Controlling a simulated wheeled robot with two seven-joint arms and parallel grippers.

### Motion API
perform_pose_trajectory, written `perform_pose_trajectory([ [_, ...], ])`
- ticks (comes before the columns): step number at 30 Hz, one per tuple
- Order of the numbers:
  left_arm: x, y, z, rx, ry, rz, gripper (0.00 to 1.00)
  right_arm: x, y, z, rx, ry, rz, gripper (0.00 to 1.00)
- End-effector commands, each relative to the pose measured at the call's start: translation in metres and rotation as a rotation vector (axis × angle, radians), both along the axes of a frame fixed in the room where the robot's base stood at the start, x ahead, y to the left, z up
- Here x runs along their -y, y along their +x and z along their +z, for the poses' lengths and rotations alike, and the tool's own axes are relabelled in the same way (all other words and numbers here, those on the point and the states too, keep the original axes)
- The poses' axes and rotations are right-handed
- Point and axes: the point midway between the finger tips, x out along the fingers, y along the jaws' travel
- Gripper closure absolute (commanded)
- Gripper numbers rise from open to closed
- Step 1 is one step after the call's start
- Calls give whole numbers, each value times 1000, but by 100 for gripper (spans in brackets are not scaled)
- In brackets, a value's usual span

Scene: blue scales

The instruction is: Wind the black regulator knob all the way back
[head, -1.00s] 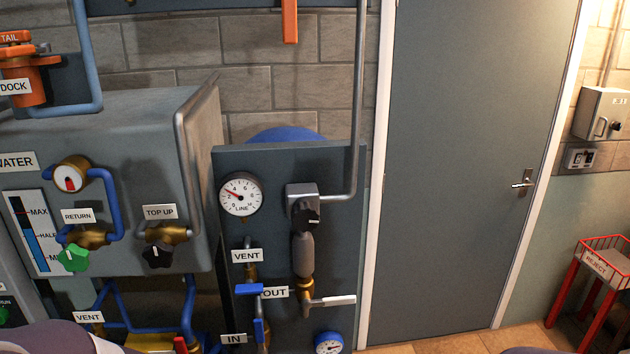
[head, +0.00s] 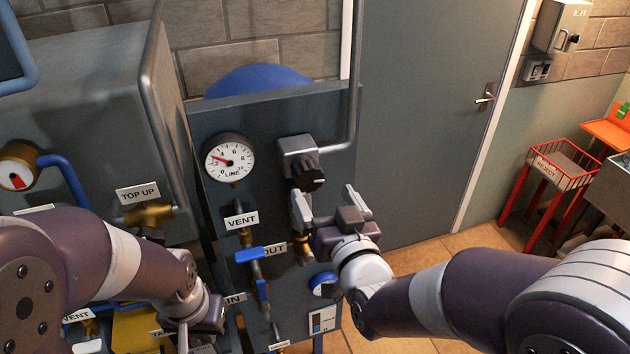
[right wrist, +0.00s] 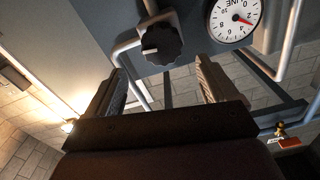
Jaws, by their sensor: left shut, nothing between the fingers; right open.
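The black regulator knob (head: 307,178) sits on a grey regulator block (head: 297,155) on the dark panel, below a bent pipe. In the right wrist view the knob (right wrist: 160,42) is ridged, with a pale mark at its left side. My right gripper (head: 325,200) is open and empty, just below and to the right of the knob. Its fingers (right wrist: 160,85) point toward the knob and are apart from it. My left gripper (head: 205,325) is shut low at the left, its fingertips mostly hidden. The LINE gauge (head: 229,159) has its red needle pointing up and left.
The blue-handled OUT valve (head: 255,254) and VENT label (head: 241,221) are left of my right gripper. A blue gauge (head: 322,283) is partly hidden below it. The TOP UP valve (head: 147,215) is further left. A door (head: 430,90) and red reject stand (head: 553,165) are right.

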Motion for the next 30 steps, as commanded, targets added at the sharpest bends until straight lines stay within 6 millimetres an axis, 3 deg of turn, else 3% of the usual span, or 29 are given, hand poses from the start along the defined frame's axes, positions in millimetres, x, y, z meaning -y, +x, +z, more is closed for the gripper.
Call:
perform_pose_trajectory([
  [3, 0, 0, 11, -1, 0, 0, 100, -7, 25, 3, -3, -2, -1, 14],
  [9, 0, 0, 20, 0, 0, 0, 100, -16, 49, 2, -2, -3, 0, 14],
  [19, 0, 0, 20, -1, 0, 0, 100, -17, 54, 0, -2, -2, -1, 14],
  [20, 0, 0, 20, -1, 0, 0, 100, -17, 54, 0, -2, -2, -1, 17],
  [24, 0, 0, 20, -1, 0, 0, 100, -18, 54, 0, -2, -2, 0, 63],
  [30, 0, 0, 19, -1, 0, 0, 100, -17, 54, 0, 1, -5, 0, 65],
])
